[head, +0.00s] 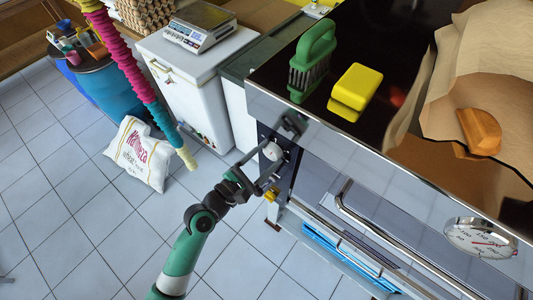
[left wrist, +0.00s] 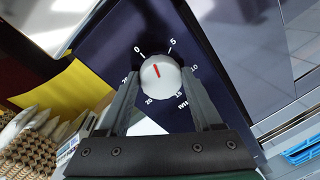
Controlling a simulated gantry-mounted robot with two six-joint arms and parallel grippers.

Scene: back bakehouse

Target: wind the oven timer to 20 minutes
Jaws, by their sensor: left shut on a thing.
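The oven timer has a round white knob (left wrist: 160,77) with a red mark, on a dark panel (left wrist: 210,30) with white numbers from 0 to 25. In the left wrist view the red mark points up, between 0 and 5 and a little nearer 0. My left gripper (left wrist: 162,98) is shut on the knob, one finger on each side. In the head view the knob (head: 272,151) shows at the oven's front left corner, with my left gripper (head: 262,168) at it. My right gripper is in neither view.
A green brush (head: 312,55) and yellow block (head: 356,88) lie on the dark oven top, near brown paper (head: 480,70) with a bread-like piece (head: 480,131). A handle bar (head: 375,232) and round gauge (head: 480,238) are on the front. Floor at left holds a flour sack (head: 137,153).

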